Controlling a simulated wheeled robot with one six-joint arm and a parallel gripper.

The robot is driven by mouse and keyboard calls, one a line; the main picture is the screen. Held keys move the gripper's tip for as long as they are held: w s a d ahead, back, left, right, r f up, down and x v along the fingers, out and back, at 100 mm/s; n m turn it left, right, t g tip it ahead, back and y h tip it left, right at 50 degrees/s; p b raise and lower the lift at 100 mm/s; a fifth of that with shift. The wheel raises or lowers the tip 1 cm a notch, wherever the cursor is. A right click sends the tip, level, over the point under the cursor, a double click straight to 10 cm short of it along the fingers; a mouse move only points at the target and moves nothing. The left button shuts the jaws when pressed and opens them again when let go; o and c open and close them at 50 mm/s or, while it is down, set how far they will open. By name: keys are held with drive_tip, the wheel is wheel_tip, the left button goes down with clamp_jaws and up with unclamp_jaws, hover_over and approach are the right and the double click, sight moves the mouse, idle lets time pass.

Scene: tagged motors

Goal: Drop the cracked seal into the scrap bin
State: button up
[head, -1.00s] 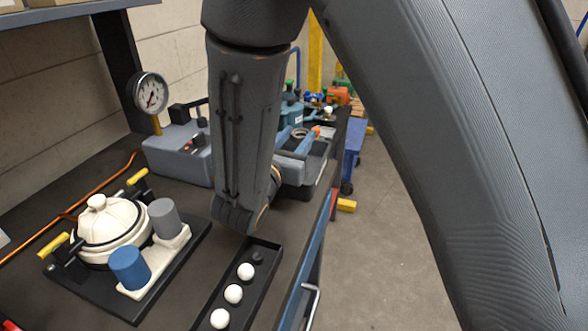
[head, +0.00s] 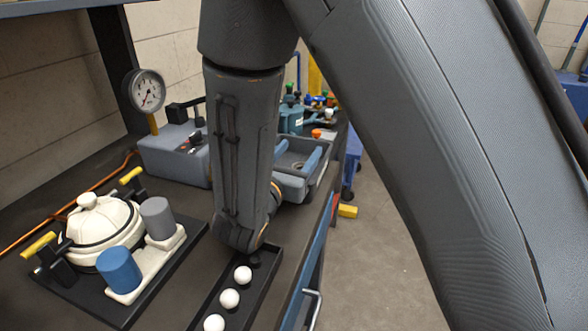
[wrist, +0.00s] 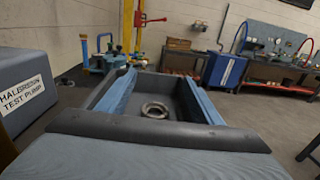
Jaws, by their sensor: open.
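A metallic grey ring, which looks like the seal (wrist: 155,110), lies in a dark grey open-topped tray or bin (wrist: 183,84) in the wrist view. I cannot make out a crack. My gripper (wrist: 160,92) is open, its two blue fingers to the left and right of the ring with gaps between. In the head view my gripper (head: 303,168) shows over the same dark container, partly hidden by my forearm. No label shows on the container, so I cannot tell if it is the scrap bin.
A test pump (head: 175,153) with a gauge (head: 146,91) stands left of my gripper. Nearer are a white domed vessel (head: 100,222) on a black plate and a narrow black tray (head: 262,290) with white balls. The bench's right edge is close; open floor lies beyond.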

drive_tip(key=shift+s, duration=0.15)
drive_tip(key=b+v, duration=0.1)
drive_tip(key=v, duration=0.6)
drive_tip(key=shift+s+a, duration=0.2)
drive_tip(key=shift+s, duration=0.05)
